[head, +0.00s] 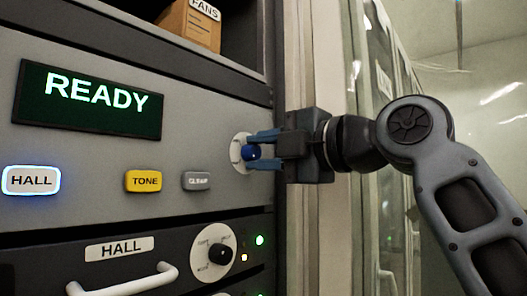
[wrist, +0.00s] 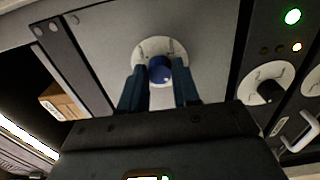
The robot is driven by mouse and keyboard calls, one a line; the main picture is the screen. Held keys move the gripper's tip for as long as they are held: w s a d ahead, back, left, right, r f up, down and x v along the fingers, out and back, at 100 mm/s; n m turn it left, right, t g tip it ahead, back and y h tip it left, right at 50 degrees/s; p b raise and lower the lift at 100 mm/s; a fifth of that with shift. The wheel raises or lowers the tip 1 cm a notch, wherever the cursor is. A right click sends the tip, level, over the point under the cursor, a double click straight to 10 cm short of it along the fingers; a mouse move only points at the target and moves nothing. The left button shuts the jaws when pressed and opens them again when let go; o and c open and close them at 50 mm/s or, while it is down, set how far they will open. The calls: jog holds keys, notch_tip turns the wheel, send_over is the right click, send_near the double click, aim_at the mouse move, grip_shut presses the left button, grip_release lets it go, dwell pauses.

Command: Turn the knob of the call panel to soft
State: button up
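The call panel (head: 90,150) is a grey face with a dark display reading READY (head: 88,100). Its blue knob (head: 252,152) sits on a round white dial plate at the panel's right side. The knob also shows in the wrist view (wrist: 160,69), with the white plate (wrist: 157,46) behind it. The marks on this plate are too small to read. My gripper (head: 262,150) reaches in from the right, its two blue fingers on either side of the knob. In the wrist view the fingers (wrist: 160,75) appear closed against the knob's sides, partly hiding the plate.
A lit HALL button (head: 31,180), a yellow TONE button (head: 143,181) and a grey button (head: 197,181) are on the panel. Below is a dark HALL unit with a black knob (head: 220,254) and a white handle (head: 125,280). A FANS box (head: 188,25) stands above.

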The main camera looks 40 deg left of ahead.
grip_shut()
jog(key=shift+m, duration=0.3)
jog(key=m, duration=0.2)
jog(key=shift+m, duration=0.4)
jog(key=m, duration=0.3)
jog(key=shift+m, duration=0.3)
jog(key=m+p, duration=0.1)
jog(key=m, duration=0.4)
jog(key=shift+p, duration=0.3)
jog(key=m+p, duration=0.2)
jog(key=m, duration=0.3)
jog(key=shift+f+m, duration=0.1)
jog(key=shift+m, duration=0.3)
